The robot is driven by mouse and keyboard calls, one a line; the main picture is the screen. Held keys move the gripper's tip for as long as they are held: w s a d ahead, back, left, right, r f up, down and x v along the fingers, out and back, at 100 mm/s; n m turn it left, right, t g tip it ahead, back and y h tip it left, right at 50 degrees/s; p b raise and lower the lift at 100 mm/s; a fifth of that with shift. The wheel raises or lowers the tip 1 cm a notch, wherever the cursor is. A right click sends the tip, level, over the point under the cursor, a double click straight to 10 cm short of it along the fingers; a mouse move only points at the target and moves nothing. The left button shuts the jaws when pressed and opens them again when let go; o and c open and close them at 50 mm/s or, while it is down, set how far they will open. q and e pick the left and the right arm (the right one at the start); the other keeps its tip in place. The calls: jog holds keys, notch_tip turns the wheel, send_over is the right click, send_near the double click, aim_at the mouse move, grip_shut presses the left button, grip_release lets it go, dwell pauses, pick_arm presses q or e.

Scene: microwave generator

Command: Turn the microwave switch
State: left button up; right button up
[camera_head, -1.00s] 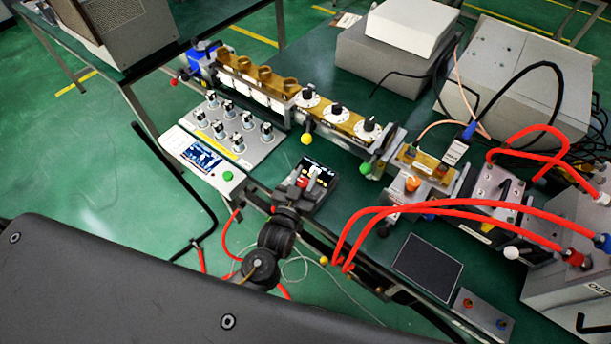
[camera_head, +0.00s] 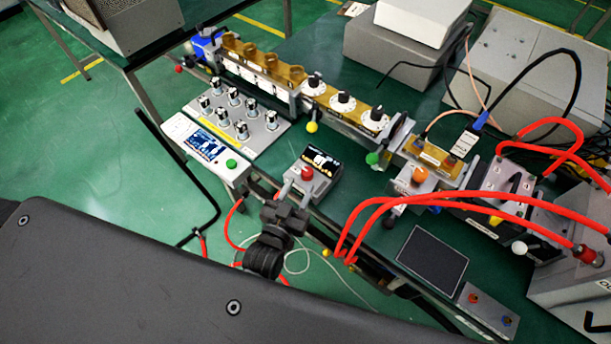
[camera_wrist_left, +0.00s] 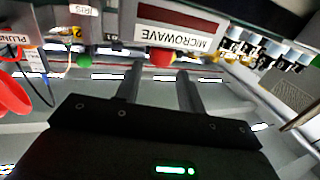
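The microwave unit (camera_head: 322,160) is a small grey box with a lit dark display on the bench's near edge. Its red knob (camera_head: 307,173) is on the front side. In the left wrist view the MICROWAVE label (camera_wrist_left: 178,38) appears upside down and the red knob (camera_wrist_left: 161,60) sits between the fingertips. My left gripper (camera_head: 294,194) is just in front of the knob. Its two fingers (camera_wrist_left: 160,78) are apart, one on each side of the knob, with no clear contact. My right gripper is not in view.
A panel with several knobs (camera_head: 238,113) and a green button lies to the left. A waveguide rail (camera_head: 335,108) with dials runs behind the unit. Red hoses (camera_head: 430,199) loop to the right, near a dark flat pad (camera_head: 432,258). Open floor lies at the left.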

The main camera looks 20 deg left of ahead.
pick_arm(q)
jog(key=shift+s+a, duration=0.15)
jog(key=shift+s, duration=1.25)
jog(key=s+a+f+m+g, duration=0.1)
jog(key=s+f+g, duration=0.25)
jog(key=f, duration=0.65)
jog(key=s+f+g, duration=0.2)
jog(key=s+f, duration=0.2)
jog(key=f, duration=0.6)
jog(key=s+a+f+m+g, duration=0.1)
jog(key=s+f+g, duration=0.25)
jog(key=f, duration=0.65)
jog(key=s+a+f+g+y, duration=0.1)
jog(key=s+a+f+g, duration=0.3)
jog(key=s+a+f, duration=0.2)
jog(key=s+a+f+g, duration=0.4)
jog(key=s+f, duration=0.6)
jog(key=s, duration=0.5)
jog(key=shift+s+a+f+n+y, duration=0.15)
jog(key=shift+a+f+n+y, duration=0.25)
jog(key=shift+a, duration=0.65)
